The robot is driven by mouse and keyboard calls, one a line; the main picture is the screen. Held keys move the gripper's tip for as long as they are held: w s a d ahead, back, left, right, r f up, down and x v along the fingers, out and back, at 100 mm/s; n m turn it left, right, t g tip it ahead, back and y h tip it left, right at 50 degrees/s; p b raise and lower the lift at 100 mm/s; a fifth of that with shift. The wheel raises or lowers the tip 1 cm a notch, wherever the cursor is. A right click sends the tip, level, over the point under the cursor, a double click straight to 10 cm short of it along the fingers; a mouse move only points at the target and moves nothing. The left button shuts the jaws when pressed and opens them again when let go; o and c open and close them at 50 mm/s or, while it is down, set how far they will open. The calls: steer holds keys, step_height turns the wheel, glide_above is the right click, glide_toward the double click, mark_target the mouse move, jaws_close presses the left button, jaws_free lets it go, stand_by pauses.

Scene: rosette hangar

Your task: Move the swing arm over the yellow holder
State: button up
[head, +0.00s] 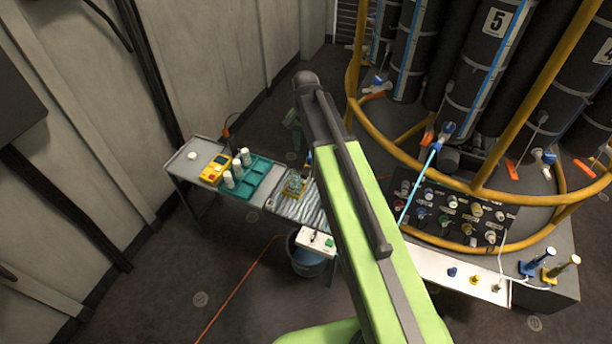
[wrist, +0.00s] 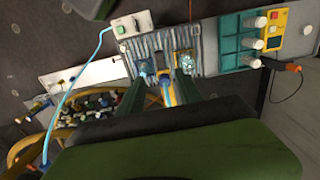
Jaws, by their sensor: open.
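The yellow holder (head: 292,196) stands on the ribbed surface of the bench, with a clear glass-like piece on it. It also shows in the wrist view (wrist: 185,71), just beyond the right fingertip. A narrow blue and yellow part (wrist: 167,90) lies between my fingers in the wrist view. It may be the swing arm, but I cannot tell for sure, nor whether a finger touches it. A small blue piece (wrist: 144,66) is near the left fingertip. My gripper (wrist: 160,78) is open. In the head view my arm hides most of that area.
The bench also carries a teal rack (head: 254,184) with white bottles, a yellow device (head: 215,168) and a white box (head: 316,241) with a green button. A blue bucket (head: 306,263) stands below. A yellow-railed frame with dark cylinders (head: 482,65) and a connector panel (head: 452,214) fills the right.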

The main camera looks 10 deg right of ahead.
mark_target(306, 171)
step_height(306, 171, down, 12)
steer(key=b, duration=1)
steer(key=shift+r, duration=0.15)
jaws_close()
stand_by(0.3)
steer(key=shift+d, duration=0.25)
steer(key=shift+a, duration=0.2)
